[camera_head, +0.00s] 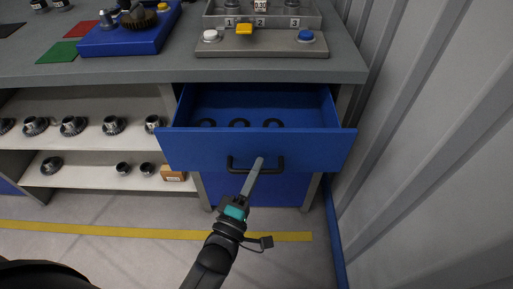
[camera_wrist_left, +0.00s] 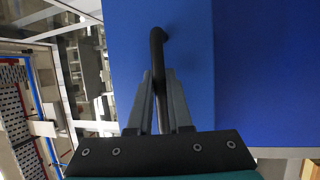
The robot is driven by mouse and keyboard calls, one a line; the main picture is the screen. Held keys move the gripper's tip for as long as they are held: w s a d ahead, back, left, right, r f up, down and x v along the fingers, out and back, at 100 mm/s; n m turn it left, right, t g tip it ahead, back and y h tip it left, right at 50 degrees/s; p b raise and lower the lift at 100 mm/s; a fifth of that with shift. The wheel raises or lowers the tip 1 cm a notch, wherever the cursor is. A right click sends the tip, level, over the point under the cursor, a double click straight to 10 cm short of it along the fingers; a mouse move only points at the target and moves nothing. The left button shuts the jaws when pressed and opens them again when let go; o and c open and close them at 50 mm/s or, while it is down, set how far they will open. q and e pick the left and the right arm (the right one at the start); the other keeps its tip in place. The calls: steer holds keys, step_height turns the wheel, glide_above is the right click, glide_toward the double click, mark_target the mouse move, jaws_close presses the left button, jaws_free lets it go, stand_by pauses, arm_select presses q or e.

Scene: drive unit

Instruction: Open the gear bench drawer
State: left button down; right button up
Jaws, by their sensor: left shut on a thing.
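The blue gear bench drawer (camera_head: 250,150) is pulled out from under the grey bench top, and its inside shows with several dark ring-shaped parts in it. Its dark bar handle (camera_head: 232,166) is on the front face. My left gripper (camera_head: 259,163) is at the handle, shut on it. In the left wrist view the two grey fingers (camera_wrist_left: 160,100) stand on either side of the dark handle bar (camera_wrist_left: 158,48), against the blue drawer front (camera_wrist_left: 190,40). My right gripper is not in view.
The grey bench top (camera_head: 130,72) carries a blue tray (camera_head: 125,40) and a button panel (camera_head: 262,42). Open shelves (camera_head: 100,140) with several gears are left of the drawer. A ribbed wall (camera_head: 420,130) stands close on the right. Floor in front is clear.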

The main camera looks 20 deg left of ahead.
arm_select(q)
steer(key=s+d+p, duration=0.2)
steer(key=s, duration=0.7)
steer(key=shift+d+p, duration=0.3)
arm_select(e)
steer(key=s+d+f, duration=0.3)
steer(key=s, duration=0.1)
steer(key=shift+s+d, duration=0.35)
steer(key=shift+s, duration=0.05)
arm_select(q)
steer(key=shift+s, duration=0.1)
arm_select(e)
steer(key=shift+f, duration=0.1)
arm_select(q)
steer(key=c, duration=0.8)
jaws_free()
steer(key=shift+c, duration=0.2)
